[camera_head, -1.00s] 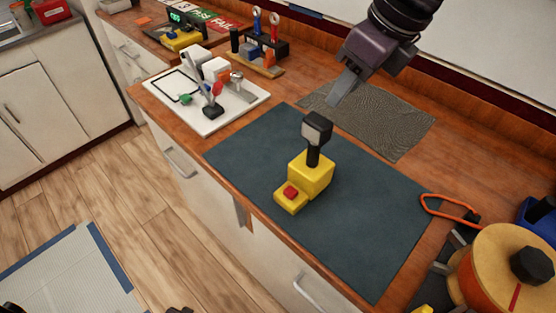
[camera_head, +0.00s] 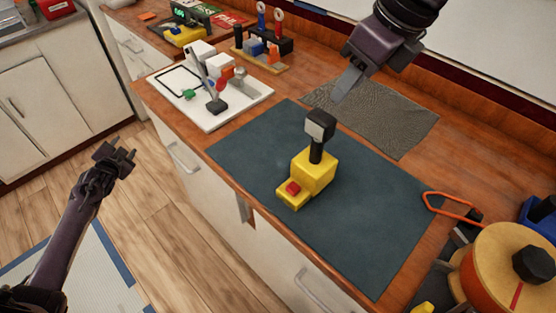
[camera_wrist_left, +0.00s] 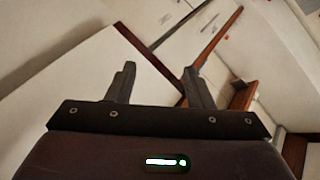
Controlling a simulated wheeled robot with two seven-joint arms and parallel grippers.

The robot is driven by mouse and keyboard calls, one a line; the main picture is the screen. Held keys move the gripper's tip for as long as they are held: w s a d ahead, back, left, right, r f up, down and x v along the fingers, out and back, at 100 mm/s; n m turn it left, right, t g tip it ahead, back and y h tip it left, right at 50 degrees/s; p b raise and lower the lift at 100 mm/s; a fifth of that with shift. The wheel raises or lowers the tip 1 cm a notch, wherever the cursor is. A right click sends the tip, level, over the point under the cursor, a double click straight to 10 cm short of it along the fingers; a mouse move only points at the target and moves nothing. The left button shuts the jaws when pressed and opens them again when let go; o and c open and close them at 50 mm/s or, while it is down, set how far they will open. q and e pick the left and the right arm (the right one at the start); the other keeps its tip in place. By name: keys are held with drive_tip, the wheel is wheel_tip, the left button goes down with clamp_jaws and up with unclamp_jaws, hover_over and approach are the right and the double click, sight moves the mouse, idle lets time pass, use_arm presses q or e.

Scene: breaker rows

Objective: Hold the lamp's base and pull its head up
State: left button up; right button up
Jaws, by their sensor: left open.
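The lamp stands upright on the dark mat (camera_head: 370,235) in the head view. Its yellow base (camera_head: 315,174) has a lower front step with a red button (camera_head: 293,188). A black neck rises from it to the grey and black lamp head (camera_head: 320,125). My left gripper (camera_head: 128,153) is open and empty, over the floor to the left of the counter, well apart from the lamp. Its open fingers show in the left wrist view (camera_wrist_left: 160,85) with nothing between them. My right gripper (camera_head: 347,88) is above the counter, behind and right of the lamp head; its finger gap cannot be made out.
A white tray (camera_head: 185,113) with small parts stands left of the mat. A tool rack (camera_head: 262,62) is at the back. A grey textured mat (camera_head: 400,125) lies behind. An orange loop (camera_head: 450,208) and a large round spool (camera_head: 500,270) are at right. The dark mat around the lamp is clear.

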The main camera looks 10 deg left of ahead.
use_arm(q)
drive_tip(key=w+d+r+m+t+h, duration=0.1)
drive_tip(key=w+d+r+m, duration=0.15)
drive_tip(key=r, duration=0.35)
drive_tip(key=w+d+r+m+t+h, duration=0.1)
drive_tip(key=w+d+r+m+t, duration=0.15)
drive_tip(key=r, duration=0.45)
drive_tip(key=w+d+r+m+t+h, duration=0.1)
drive_tip(key=r+m, duration=0.2)
drive_tip(key=r, duration=0.3)
drive_tip(key=d+r+m+h, duration=0.7)
drive_tip(key=d+r+m, duration=0.55)
drive_tip(key=d, duration=0.25)
drive_tip(key=m+g+h, duration=1)
drive_tip(key=m, duration=1.1)
approach(310, 155)
drive_tip(key=x, duration=0.3)
drive_tip(key=shift+w+d+n, duration=0.2)
drive_tip(key=shift+w+n, duration=0.05)
drive_tip(key=shift+w, duration=0.05)
drive_tip(key=shift+d, duration=0.25)
drive_tip(key=x, duration=0.7)
drive_tip(key=shift+d, duration=0.2)
drive_tip(key=shift+c, duration=0.5)
